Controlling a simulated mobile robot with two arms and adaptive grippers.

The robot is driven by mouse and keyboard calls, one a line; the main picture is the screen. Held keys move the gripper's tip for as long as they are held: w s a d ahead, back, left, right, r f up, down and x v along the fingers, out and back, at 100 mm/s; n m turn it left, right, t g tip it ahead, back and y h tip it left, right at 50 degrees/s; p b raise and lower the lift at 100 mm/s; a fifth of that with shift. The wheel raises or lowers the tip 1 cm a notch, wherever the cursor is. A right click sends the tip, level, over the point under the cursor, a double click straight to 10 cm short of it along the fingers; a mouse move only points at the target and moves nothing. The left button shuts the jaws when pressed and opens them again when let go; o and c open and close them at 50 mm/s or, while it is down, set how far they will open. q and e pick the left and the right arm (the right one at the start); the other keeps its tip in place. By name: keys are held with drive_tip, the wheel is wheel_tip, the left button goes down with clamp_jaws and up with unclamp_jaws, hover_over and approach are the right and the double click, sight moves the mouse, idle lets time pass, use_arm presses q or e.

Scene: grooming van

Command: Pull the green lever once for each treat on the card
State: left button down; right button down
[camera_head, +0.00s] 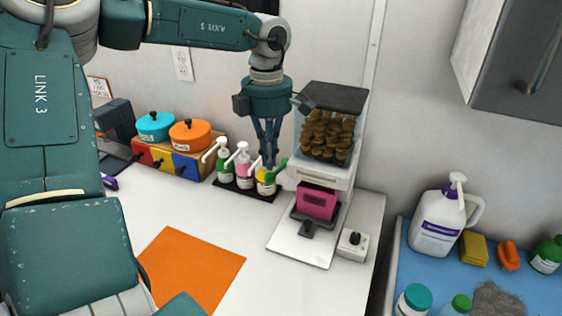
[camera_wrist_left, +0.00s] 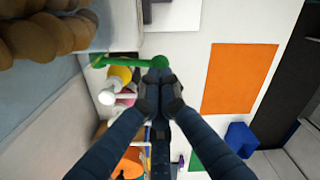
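The treat dispenser (camera_head: 322,177) stands on the white counter, its clear hopper full of brown treats (camera_head: 328,136). Its green lever (camera_head: 280,165) sticks out on the left side. The lever's round end also shows in the left wrist view (camera_wrist_left: 158,62). My left gripper (camera_head: 268,164) points down beside the lever. In the left wrist view its fingertips (camera_wrist_left: 160,82) are together, right at the lever's end; I cannot tell whether they touch it. A small card (camera_head: 99,87) with orange marks is at the far left, partly hidden by my arm; its marks are unreadable. My right gripper is not in view.
Pump bottles (camera_head: 243,168) stand on a dark tray close left of the dispenser. Lidded pots (camera_head: 190,135) sit farther left. An orange mat (camera_head: 192,268) lies on the counter. A small box with a black knob (camera_head: 353,244) stands right of the dispenser.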

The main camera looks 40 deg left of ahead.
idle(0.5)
use_arm(q)
drive_tip(key=shift+r+p, duration=1.75)
drive_tip(key=shift+r, duration=0.8)
drive_tip(key=shift+f, duration=0.15)
